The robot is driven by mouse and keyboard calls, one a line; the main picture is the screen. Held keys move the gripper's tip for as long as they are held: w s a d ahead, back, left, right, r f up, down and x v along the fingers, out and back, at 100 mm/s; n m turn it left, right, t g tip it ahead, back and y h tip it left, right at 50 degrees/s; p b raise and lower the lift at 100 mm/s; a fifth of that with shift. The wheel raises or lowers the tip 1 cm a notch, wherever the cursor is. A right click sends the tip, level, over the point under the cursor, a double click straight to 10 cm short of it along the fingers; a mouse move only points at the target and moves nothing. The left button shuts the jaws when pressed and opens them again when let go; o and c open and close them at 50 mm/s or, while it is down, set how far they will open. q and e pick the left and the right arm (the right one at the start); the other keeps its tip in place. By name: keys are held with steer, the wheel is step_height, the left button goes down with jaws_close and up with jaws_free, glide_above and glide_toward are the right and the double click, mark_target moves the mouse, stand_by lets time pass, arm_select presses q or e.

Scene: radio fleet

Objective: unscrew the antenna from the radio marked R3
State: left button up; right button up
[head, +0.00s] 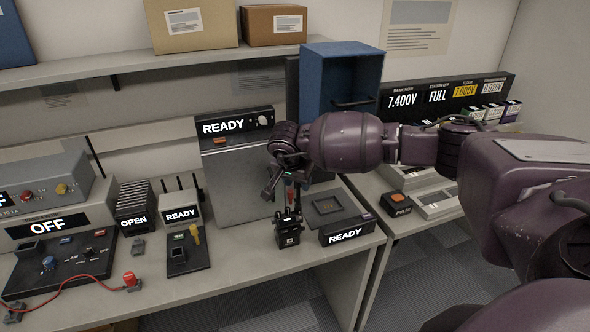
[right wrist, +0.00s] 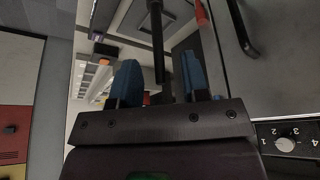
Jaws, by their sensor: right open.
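A small black radio (head: 288,233) stands upright near the bench's front edge, its mark too small to read. Thin dark rods rise above it towards my right gripper (head: 284,186); the gripper partly hides them. The gripper hangs above the radio and is open. In the right wrist view, a black antenna-like rod (right wrist: 157,45) runs in the gap between the two blue-padded fingers (right wrist: 160,82). I cannot tell whether either pad touches it. A red-ended piece (right wrist: 201,14) shows beyond the right finger. My left gripper is not in view.
A station marked READY (head: 345,233) stands right of the radio, beside a dark square tray (head: 326,206). A metal cabinet (head: 234,172) is behind, and a blue bin (head: 341,78) stands at the back. A black keyed device (head: 186,256) lies left; bare bench (head: 236,255) separates it from the radio.

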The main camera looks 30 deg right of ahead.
mark_target(299, 186)
steer(key=shift+x, duration=1.6)
jaws_close()
